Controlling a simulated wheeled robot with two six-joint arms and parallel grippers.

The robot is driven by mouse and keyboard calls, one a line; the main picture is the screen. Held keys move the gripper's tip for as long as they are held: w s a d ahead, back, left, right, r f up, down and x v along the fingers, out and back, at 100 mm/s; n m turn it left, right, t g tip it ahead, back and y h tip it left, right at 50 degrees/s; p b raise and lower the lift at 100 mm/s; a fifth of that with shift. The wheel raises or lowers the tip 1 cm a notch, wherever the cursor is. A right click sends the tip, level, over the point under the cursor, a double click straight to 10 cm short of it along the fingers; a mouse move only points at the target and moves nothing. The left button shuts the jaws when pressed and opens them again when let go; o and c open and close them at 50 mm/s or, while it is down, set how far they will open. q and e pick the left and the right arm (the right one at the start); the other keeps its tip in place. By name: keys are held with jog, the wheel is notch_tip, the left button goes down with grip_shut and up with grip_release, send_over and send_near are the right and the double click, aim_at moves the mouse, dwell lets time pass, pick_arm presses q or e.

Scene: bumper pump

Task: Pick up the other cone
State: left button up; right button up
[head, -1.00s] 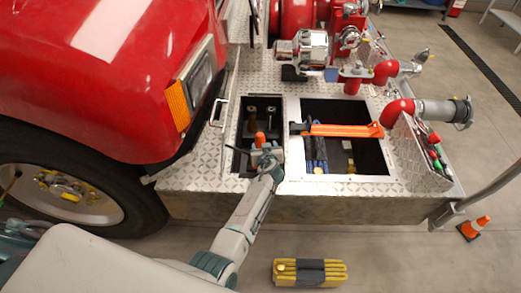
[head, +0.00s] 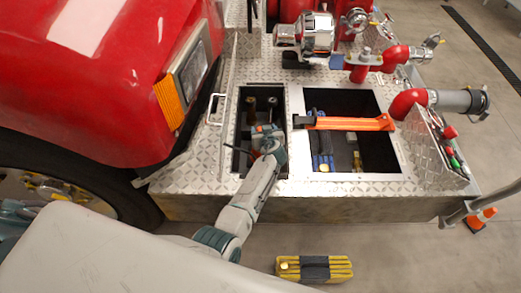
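An orange and white traffic cone (head: 482,218) stands on the floor at the right, beyond the truck deck's corner. An orange, cone-like object (head: 256,143) is in the narrow left compartment of the deck, mostly hidden by my gripper. My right gripper (head: 264,142) is at that compartment, over or against the orange object. Its dark fingers are small and overlap the object, so I cannot tell whether they hold it. Part of what looks like my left arm shows at the far left edge; its fingers are not clear.
An orange-handled tool (head: 350,123) lies across the wider compartment's opening. Red pipes (head: 408,100) and a chrome pump (head: 318,34) stand behind. The red truck fender (head: 95,85) is at the left. A yellow and black bundle (head: 313,268) lies on the floor in front.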

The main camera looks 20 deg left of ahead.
aim_at(260, 128)
pick_arm(q)
jog(key=shift+w+a+f+b, duration=0.2)
jog(key=shift+w+f+b, duration=0.2)
jog(key=shift+f, duration=0.4)
jog(key=shift+w+a+f+b, duration=0.15)
jog(key=shift+w+f+b, duration=0.25)
jog(key=shift+f, duration=0.35)
jog(key=shift+w+a+f+b, duration=0.25)
jog(key=shift+f+b, duration=0.2)
jog(key=shift+f, duration=0.35)
jog(key=shift+w+a+f, duration=0.1)
jog(key=shift+w+a, duration=0.1)
jog(key=shift+w, duration=0.2)
jog(key=shift+x, duration=2.1)
jog(key=shift+s, duration=0.15)
grip_shut()
